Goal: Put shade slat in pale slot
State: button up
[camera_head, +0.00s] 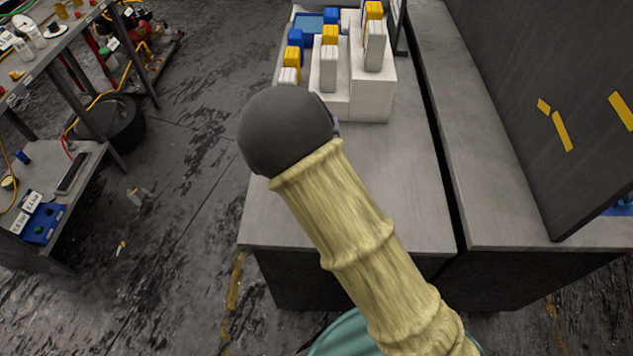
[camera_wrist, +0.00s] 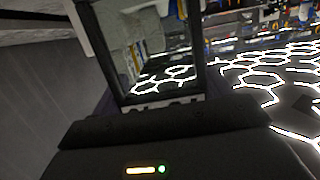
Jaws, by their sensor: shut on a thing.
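In the wrist view, my gripper (camera_wrist: 143,30) is shut on a see-through, dark-edged pane that I take for the shade slat (camera_wrist: 150,60). Dark bars stand on both sides of the pane, and the glowing hexagon pattern shows through it. I cannot tell fingers from frame with certainty. In the head view my sleeved arm and its dark round end hide the gripper and the slat. They are over the front part of the grey bench (camera_head: 395,165). I cannot make out a pale slot in either view.
A white stepped stand (camera_head: 372,98) with pale, yellow and blue blocks is at the bench's back. A dark panel (camera_head: 560,90) with yellow marks rises at right. A cluttered metal rack (camera_head: 75,165) stands at left. Bare bench surface shows right of my arm.

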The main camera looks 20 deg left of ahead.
jog(key=shift+f+p, duration=0.45)
jog(key=shift+f, duration=2.45)
jog(key=shift+f+p, duration=0.35)
jog(key=shift+f, duration=1.7)
jog(key=shift+f, duration=0.1)
jog(key=o, duration=1)
